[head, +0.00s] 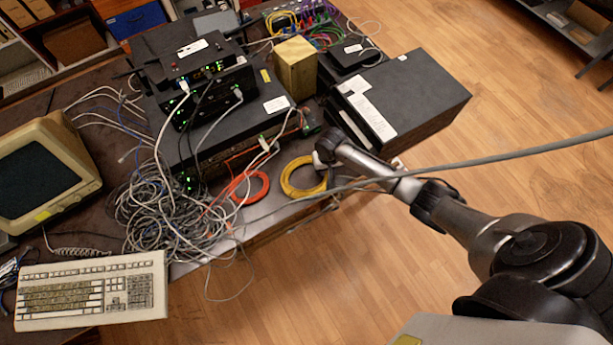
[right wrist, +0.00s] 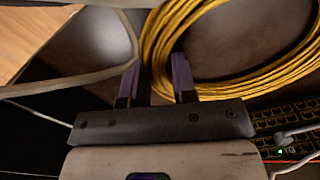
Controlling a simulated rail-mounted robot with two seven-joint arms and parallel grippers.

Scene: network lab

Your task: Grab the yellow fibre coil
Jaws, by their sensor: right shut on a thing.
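The yellow fibre coil (head: 286,184) lies at the front edge of the table in the head view, right of an orange coil (head: 249,187). My right gripper (head: 322,158) reaches in from the right to the coil's upper right side. In the right wrist view the two purple fingers (right wrist: 156,72) stand on either side of the yellow strands (right wrist: 166,38), shut on that part of the coil. The rest of the coil loops off to the right. The fingertips are hard to make out in the head view. My left gripper is not in view.
A tangle of grey cables (head: 150,215) lies left of the coils. A black box (head: 400,100) and stacked network devices (head: 215,115) stand behind. A loose grey cable (head: 500,158) crosses over my right arm. A keyboard (head: 92,290) sits front left. Open floor lies right.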

